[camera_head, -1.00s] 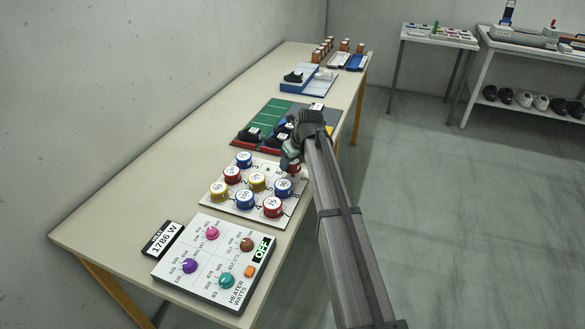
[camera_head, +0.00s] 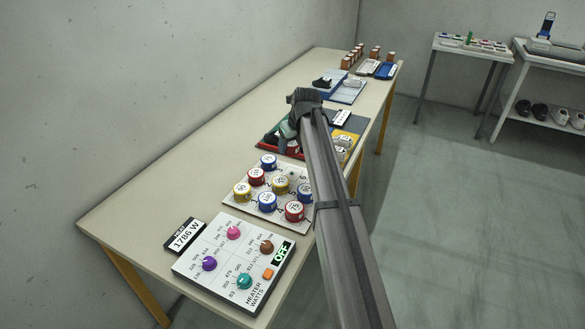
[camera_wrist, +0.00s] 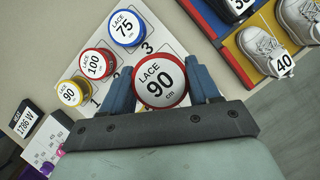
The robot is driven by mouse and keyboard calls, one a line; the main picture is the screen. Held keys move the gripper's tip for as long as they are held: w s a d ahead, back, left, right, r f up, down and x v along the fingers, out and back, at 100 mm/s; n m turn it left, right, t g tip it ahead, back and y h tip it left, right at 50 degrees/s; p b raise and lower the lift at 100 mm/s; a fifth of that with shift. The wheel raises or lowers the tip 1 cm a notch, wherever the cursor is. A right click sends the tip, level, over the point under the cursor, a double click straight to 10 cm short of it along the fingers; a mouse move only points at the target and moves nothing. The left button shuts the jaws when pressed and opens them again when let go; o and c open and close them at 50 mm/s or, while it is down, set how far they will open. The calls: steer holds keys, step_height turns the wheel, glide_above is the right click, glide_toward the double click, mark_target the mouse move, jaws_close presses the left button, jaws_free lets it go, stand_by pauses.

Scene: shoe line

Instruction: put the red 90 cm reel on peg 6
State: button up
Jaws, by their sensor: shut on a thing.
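My gripper (camera_wrist: 160,90) is shut on a red reel (camera_wrist: 161,82) whose white top reads "LACE 90 cm", seen between the two blue fingers in the wrist view. In the head view my arm hides much of the gripper, which is beyond the reel board (camera_head: 231,203). On the board stand several red, blue and yellow reels. Near its far right side a bare spot with a small peg (camera_head: 292,174) shows by the number 6. In the wrist view a yellow 90 reel (camera_wrist: 70,93), a red 100 reel (camera_wrist: 96,64) and a blue 75 reel (camera_wrist: 125,28) stand by numbers 1, 2 and 3.
A heater panel (camera_head: 222,285) with knobs and a watt display (camera_head: 186,237) lie at the near end. Beyond the board is a coloured mat (camera_head: 355,123) with shoes (camera_wrist: 259,45). Farther back are trays (camera_head: 350,92). The table's left side is clear.

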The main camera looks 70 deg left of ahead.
glide_toward(290, 172)
steer(key=shift+a+x, duration=0.15)
steer(key=shift+x, duration=1.15)
steer(key=shift+a+x, duration=0.15)
steer(key=shift+x, duration=1.2)
steer(key=shift+f, duration=0.4)
steer(key=o, duration=1.1)
steer(key=shift+c, duration=0.2)
steer(key=shift+r, duration=0.15)
steer(key=shift+r, duration=0.3)
steer(key=v, duration=1.2)
steer(key=shift+r, duration=0.15)
